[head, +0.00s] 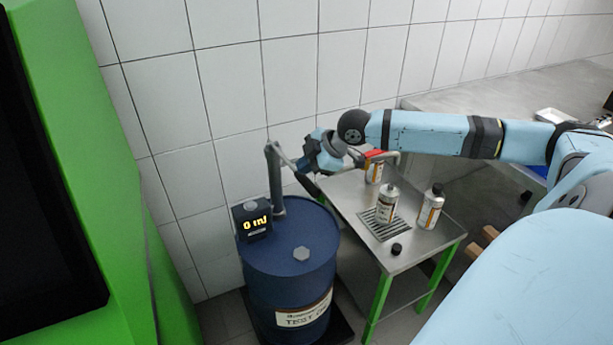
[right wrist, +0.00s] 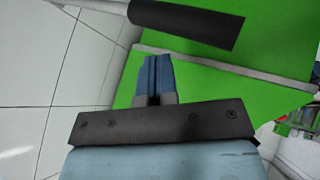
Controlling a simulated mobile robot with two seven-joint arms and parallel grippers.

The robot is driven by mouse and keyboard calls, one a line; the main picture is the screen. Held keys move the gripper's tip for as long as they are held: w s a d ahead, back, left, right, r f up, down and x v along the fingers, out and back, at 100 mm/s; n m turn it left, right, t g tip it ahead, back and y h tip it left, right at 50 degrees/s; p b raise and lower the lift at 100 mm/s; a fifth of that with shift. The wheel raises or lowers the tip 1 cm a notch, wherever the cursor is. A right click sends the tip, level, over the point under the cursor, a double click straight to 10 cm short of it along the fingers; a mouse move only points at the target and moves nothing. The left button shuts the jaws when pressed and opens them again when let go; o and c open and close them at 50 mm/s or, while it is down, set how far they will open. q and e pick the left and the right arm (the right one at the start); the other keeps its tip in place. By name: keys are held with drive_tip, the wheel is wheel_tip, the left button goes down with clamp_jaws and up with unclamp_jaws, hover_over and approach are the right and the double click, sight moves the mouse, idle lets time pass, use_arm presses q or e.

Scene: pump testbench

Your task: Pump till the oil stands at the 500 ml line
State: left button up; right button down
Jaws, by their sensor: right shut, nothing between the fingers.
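A dark blue oil drum (head: 290,270) stands by the tiled wall with a grey hand pump (head: 276,180) upright on its lid. A small display (head: 255,225) on the drum reads 0 ml. My right gripper (head: 305,165) is at the pump's upper end, by its lever; I cannot tell whether it touches it. In the right wrist view my right gripper's blue fingers (right wrist: 154,75) are together with nothing between them. A bottle (head: 387,204) stands on the grate of the steel table; its oil level is too small to read. My left gripper is not in view.
The steel table (head: 420,247) with green legs also holds another bottle (head: 431,207), one farther back (head: 374,172), and a black cap (head: 397,249). A green cabinet (head: 75,150) with a dark screen fills the left. A grey counter (head: 480,105) lies behind.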

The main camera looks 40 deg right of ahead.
drive_tip(key=shift+f+p, duration=0.4)
drive_tip(key=shift+p, duration=0.05)
